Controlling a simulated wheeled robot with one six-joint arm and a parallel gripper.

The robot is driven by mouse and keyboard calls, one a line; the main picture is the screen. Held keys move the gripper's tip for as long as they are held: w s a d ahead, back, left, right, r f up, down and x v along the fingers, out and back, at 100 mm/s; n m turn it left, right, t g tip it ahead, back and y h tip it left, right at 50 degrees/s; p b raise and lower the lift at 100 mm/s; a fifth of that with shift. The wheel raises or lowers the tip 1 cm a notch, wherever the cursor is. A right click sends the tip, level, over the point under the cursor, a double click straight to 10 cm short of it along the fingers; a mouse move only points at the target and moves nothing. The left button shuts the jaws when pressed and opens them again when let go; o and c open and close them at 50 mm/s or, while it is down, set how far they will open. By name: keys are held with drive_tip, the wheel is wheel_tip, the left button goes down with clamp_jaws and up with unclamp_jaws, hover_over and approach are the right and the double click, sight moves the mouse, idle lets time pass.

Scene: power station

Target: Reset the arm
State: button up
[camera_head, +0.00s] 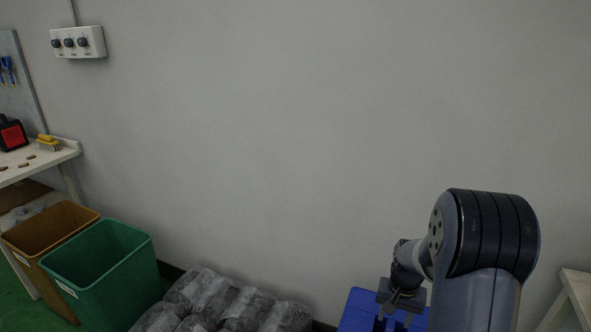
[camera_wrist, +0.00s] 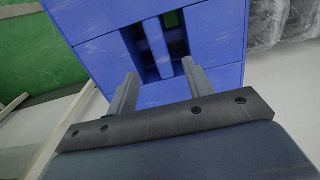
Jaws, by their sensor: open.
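My arm shows at the right in the head view, bent at a dark ribbed joint. My gripper (camera_head: 391,318) hangs at its end, low in the picture, over a blue cabinet-like box (camera_head: 358,308). In the wrist view my gripper (camera_wrist: 160,80) is open, its two grey fingers apart with nothing between them. Beyond the fingertips is the blue box (camera_wrist: 100,55), with a dark recess and a blue bar in it. I cannot tell whether the fingertips touch the box.
A green bin (camera_head: 105,265) and a brown bin (camera_head: 45,240) stand at the left beside a workbench (camera_head: 62,154). Grey wrapped bundles (camera_head: 215,305) lie along the wall. A switch box (camera_head: 78,42) hangs on the wall. A pale table corner (camera_head: 577,290) is at the right.

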wheel_tip(320, 180, down, 9)
drive_tip(key=shift+r+b, duration=0.1)
drive_tip(key=shift+b, duration=0.95)
wheel_tip(320, 180, up, 26)
drive_tip(key=p, duration=1.8)
drive_tip(key=shift+p, duration=0.4)
